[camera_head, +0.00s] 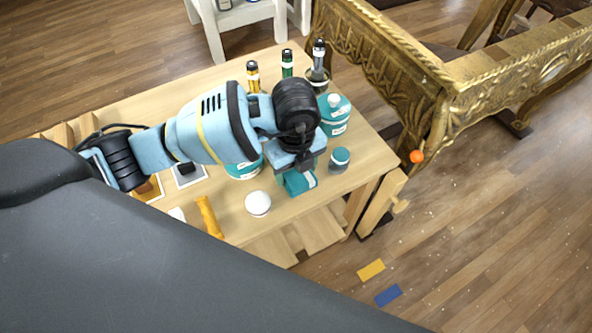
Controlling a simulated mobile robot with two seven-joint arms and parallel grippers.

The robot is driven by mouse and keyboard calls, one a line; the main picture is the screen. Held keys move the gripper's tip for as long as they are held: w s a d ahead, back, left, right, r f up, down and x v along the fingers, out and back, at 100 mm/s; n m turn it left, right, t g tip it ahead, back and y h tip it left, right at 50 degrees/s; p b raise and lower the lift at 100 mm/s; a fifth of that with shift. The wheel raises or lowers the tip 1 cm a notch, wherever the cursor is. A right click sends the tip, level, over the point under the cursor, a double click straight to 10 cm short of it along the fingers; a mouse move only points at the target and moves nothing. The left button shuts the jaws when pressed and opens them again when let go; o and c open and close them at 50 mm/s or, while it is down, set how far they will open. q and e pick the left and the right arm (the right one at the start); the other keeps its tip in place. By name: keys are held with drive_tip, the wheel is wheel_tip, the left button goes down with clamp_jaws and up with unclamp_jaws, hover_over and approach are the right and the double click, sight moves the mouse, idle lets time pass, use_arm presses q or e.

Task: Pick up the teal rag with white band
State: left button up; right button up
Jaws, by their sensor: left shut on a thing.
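The teal rag with white band (301,183) is at the tip of my left gripper (296,170), over the front right part of the wooden table (368,152). The left gripper points down and is shut on the rag. The gripper body hides the rag's upper part. I cannot tell whether the rag still touches the table. My right gripper is not in view.
A teal-topped jar (340,160) stands close right of the rag, and a teal bottle (334,114) behind it. A white round item (258,204) and a yellow-orange tool (209,216) lie to the left. A gilt console (420,70) stands beside the table.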

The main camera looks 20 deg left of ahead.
use_arm(q)
wheel_tip(320, 180, up, 3)
drive_tip(key=shift+f, duration=0.15)
drive_tip(key=s+d+r+p, duration=0.1)
drive_tip(key=s+d, duration=0.2)
drive_tip(key=s, duration=1.2)
drive_tip(key=shift+s, duration=0.35)
drive_tip(key=o, duration=0.3)
drive_tip(key=shift+c, duration=1.1)
drive_tip(key=shift+r, duration=0.1)
